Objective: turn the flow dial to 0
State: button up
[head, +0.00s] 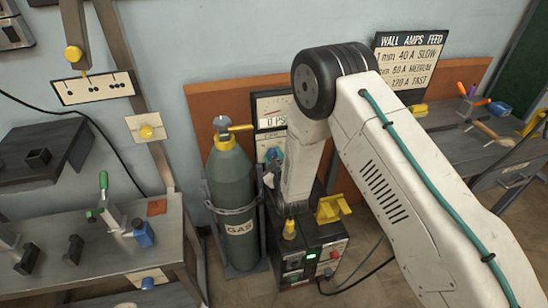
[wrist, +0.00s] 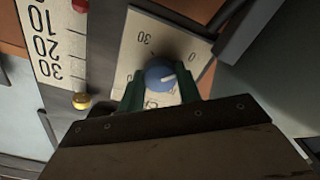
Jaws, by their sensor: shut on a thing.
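The flow dial (wrist: 159,74) is a round blue knob on a cream scale plate (wrist: 142,27). The plate shows upside-down numbers, with 30 at upper left and 0 at upper right. A white mark on the knob points roughly right, below the printed 0. My gripper (wrist: 160,87) is shut on the dial, with a dark green finger on either side of it. The lower part of the plate is hidden behind my gripper. In the head view the dial area shows only as a small blue and teal patch left of my arm, partly hidden.
A grey gas cylinder (head: 232,200) with a yellow valve stands left of my arm. A welder box (head: 312,254) stands below.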

jog(key=shift+f, duration=0.1)
jog(key=o, duration=1)
jog(key=shift+d, duration=0.1)
jog(key=v, duration=0.7)
jog(key=shift+s, duration=0.4)
jog(key=shift+d, duration=0.1)
